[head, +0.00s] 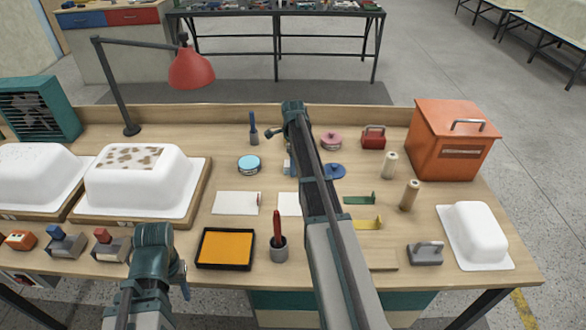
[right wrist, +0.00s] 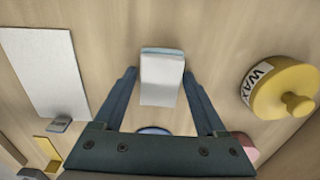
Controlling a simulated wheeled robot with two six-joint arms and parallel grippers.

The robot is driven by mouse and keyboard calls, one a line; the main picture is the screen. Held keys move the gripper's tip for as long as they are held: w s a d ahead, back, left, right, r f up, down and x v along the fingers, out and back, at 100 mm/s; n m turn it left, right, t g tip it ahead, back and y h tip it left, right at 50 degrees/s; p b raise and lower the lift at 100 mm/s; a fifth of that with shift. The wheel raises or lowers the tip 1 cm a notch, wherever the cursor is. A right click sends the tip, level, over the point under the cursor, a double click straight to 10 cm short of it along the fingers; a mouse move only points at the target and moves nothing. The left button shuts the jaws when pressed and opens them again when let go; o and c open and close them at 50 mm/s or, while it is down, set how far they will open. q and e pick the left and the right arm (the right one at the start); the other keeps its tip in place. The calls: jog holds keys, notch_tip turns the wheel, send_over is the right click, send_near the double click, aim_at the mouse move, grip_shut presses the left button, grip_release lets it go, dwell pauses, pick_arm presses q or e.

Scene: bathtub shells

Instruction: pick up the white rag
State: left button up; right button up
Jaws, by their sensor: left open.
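A small white folded piece with a pale blue edge (right wrist: 162,78), which looks like the white rag, lies on the bench in the right wrist view. My right gripper (right wrist: 160,73) is open, with one finger on each side of it and gaps between. In the head view my right arm reaches over the bench and mostly hides this spot; a bit of pale blue (head: 289,168) shows beside the arm. My left gripper (head: 178,274) is open and empty at the bench's front, left of the yellow tray; its fingers are mostly hidden.
A yellow wax tin (right wrist: 285,88) stands right of my right gripper, and a white sheet (right wrist: 46,72) lies left. The bench also holds a red lamp (head: 190,68), white shells (head: 145,180), an orange box (head: 455,140) and a yellow tray (head: 225,249).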

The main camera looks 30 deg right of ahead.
grip_shut()
jog(key=shift+r, duration=0.15)
notch_tip(320, 180, up, 3)
jog(key=p, duration=0.3)
jog(key=shift+r+p, duration=0.35)
jog(key=shift+p, duration=0.2)
jog(key=s+a, duration=0.2)
jog(key=s, duration=0.2)
jog(key=s+a, duration=0.3)
jog(key=s, duration=0.2)
jog(key=s+a+r+p, duration=0.1)
jog(key=s+a, duration=0.2)
jog(key=s, duration=0.1)
jog(key=shift+s+a, duration=0.2)
jog(key=shift+s, duration=0.2)
